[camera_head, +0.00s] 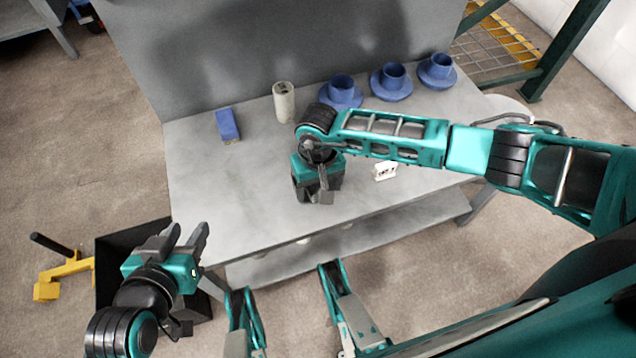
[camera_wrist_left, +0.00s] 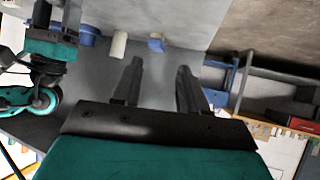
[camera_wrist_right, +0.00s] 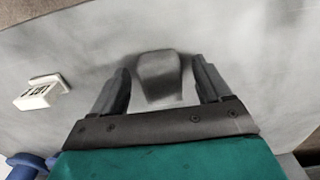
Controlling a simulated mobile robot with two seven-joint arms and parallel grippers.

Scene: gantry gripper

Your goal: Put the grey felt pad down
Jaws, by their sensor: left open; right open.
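A grey block-like piece, which I take to be the grey felt pad (camera_wrist_right: 158,78), shows between the fingers of my right gripper (camera_wrist_right: 162,68) in the right wrist view. A gap shows on each side of it, so the open fingers do not grip it. It appears to rest on the grey table (camera_head: 250,185). In the head view my right gripper (camera_head: 322,195) points down low over the table's middle, and the pad is hard to tell apart from the fingers. My left gripper (camera_head: 184,236) is open and empty off the table's front left corner.
A small white labelled piece (camera_head: 384,171) is right of my right gripper. A blue box (camera_head: 227,124), a beige cylinder (camera_head: 284,103) and blue cups on saucers (camera_head: 392,82) stand farther back. A black bin (camera_head: 108,248) and a yellow tool (camera_head: 65,272) are at lower left.

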